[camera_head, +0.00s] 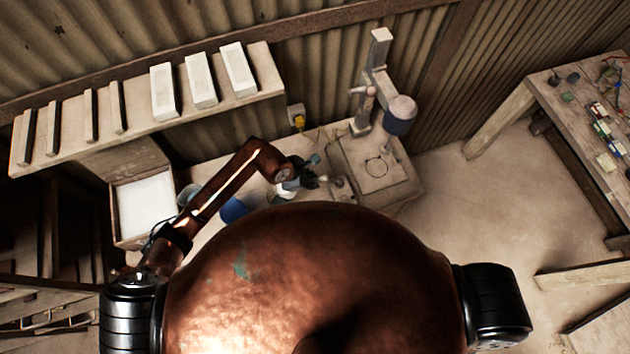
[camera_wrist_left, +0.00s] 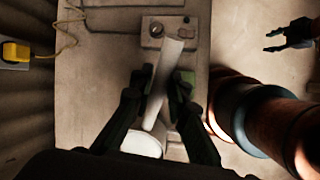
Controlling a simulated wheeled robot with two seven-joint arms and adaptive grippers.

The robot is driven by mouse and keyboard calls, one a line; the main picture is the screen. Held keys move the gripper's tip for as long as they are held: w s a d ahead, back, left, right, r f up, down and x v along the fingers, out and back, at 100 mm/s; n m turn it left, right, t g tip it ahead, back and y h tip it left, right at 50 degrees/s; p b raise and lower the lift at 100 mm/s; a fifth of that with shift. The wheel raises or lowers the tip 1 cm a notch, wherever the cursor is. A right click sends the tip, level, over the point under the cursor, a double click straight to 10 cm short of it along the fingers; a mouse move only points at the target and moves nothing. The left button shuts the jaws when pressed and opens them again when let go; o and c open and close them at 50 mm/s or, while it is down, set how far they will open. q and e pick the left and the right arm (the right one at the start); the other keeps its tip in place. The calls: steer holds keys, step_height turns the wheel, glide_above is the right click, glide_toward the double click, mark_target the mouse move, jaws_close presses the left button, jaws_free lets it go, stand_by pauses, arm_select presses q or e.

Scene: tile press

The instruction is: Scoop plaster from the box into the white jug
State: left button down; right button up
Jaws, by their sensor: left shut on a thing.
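My left gripper (camera_head: 305,178) is over the bench, to the right of the plaster box. In the left wrist view its dark fingers (camera_wrist_left: 163,98) are shut on a long pale handle (camera_wrist_left: 167,78), which looks like a scoop's; its far end is unclear. A white rounded vessel (camera_wrist_left: 143,143), perhaps the white jug, sits below the fingers, partly hidden. The box (camera_head: 117,212) with white plaster (camera_head: 146,206) stands at the left. My right gripper (camera_wrist_left: 288,36) shows at the wrist view's top right, apart from these things, its fingers spread and empty.
A press stand (camera_head: 378,95) and square plate (camera_head: 372,165) are right of the gripper. A shelf (camera_head: 140,120) with white blocks (camera_head: 200,80) runs along the wall. A cluttered table (camera_head: 575,95) is far right.

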arm_select(q)
steer(key=shift+a+r+h+b, duration=0.2)
steer(key=shift+h+b, duration=0.25)
steer(key=shift+h, duration=0.35)
steer(key=shift+a+r+h+b, duration=0.1)
steer(key=shift+a+h+b, duration=0.4)
steer(key=shift+b, duration=0.2)
steer(key=shift+a+r+n+h+b, duration=0.2)
steer(key=shift+a+h+b, duration=0.45)
steer(key=shift+b, duration=0.55)
steer(key=shift+a+r+n+h+b, duration=0.1)
steer(key=shift+a+r+h+b, duration=0.3)
steer(key=shift+h+b, duration=0.65)
steer(key=shift+a+r+h+b, duration=0.25)
steer(key=shift+a+b, duration=0.15)
steer(key=shift+b, duration=0.5)
steer(key=shift+a+r+h+b, duration=0.1)
steer(key=shift+a+h+b, duration=0.25)
steer(key=shift+b, duration=0.55)
steer(key=shift+a+r+n+t+h+b, duration=0.15)
steer(key=shift+a+r+h+b, duration=0.5)
steer(key=shift+b, duration=1.05)
steer(key=shift+a+r+n+t+h+b, duration=0.1)
steer(key=shift+a+r+h+b, duration=0.25)
steer(key=shift+a+h+b, duration=0.95)
steer(key=shift+a+r+n+t+h+b, duration=0.15)
steer(key=shift+a+r+b, duration=0.3)
steer(key=shift+b, duration=1.7)
steer(key=shift+r, duration=0.1)
steer(key=shift+d, duration=0.1)
